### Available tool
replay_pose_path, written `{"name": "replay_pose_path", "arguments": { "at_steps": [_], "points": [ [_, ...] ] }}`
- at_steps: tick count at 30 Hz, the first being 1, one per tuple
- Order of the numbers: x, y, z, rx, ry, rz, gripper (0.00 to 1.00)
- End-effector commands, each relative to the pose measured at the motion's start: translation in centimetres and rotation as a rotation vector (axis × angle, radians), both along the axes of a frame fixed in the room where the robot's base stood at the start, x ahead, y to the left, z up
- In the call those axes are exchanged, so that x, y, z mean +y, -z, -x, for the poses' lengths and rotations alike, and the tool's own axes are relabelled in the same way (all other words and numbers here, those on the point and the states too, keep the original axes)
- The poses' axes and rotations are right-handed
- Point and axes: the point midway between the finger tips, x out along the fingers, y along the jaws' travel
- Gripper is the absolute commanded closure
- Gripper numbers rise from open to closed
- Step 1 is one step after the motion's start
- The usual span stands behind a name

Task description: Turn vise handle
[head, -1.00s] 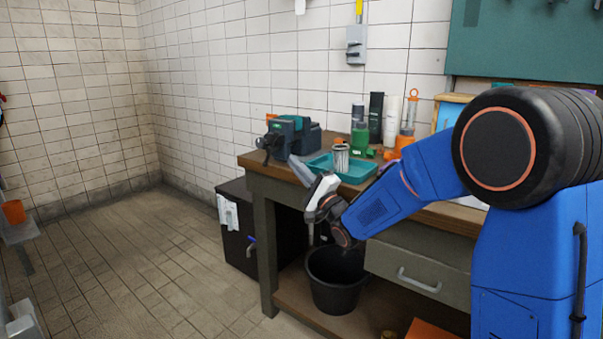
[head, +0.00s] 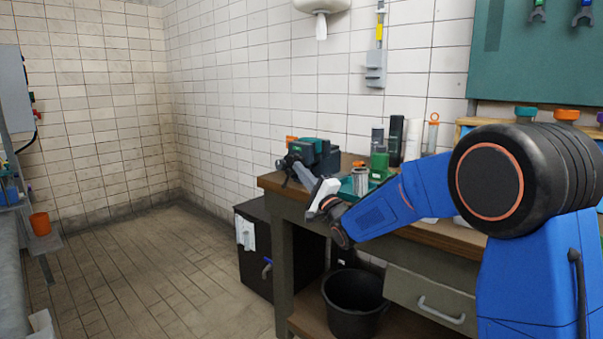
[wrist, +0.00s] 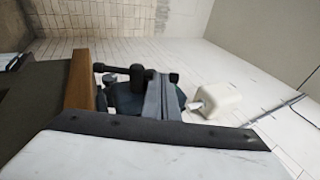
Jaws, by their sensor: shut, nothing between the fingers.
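The vise (head: 318,152), dark with a green top, stands at the left end of the workbench. Its dark handle (head: 286,166) is at its front left side. In the wrist view the handle (wrist: 118,72) shows as a black bar with knobbed ends. My gripper (head: 298,168) is shut and empty, its grey fingers extended toward the vise front, close to the handle. The shut fingers (wrist: 162,92) also show in the wrist view, just right of the handle and covering part of the vise (wrist: 125,98). I cannot tell whether they touch it.
The workbench (head: 450,240) carries a teal tray (head: 347,188), a metal can (head: 360,181) and several bottles right of the vise. A black bucket (head: 355,300) and a dark cabinet (head: 280,245) are below. The tiled floor (head: 150,260) at left is clear.

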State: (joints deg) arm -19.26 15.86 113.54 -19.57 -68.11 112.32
Motion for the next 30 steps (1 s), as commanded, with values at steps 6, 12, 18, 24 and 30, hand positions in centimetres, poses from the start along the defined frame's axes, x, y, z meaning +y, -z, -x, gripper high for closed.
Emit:
{"name": "replay_pose_path", "arguments": {
  "at_steps": [6, 12, 18, 24, 30],
  "points": [
    [0.3, -0.6, -0.3, 0.027, -0.001, 0.037, 1.0],
    [0.7, -1.2, -0.8, 0.064, 0.0, 0.082, 1.0],
    [0.9, -1.4, -0.9, 0.066, 0.0, 0.086, 1.0],
    [0.9, -1.4, -0.9, 0.067, 0.0, 0.086, 1.0],
    [1.2, -1.4, -0.7, 0.067, 0.0, 0.086, 1.0]
  ]
}}
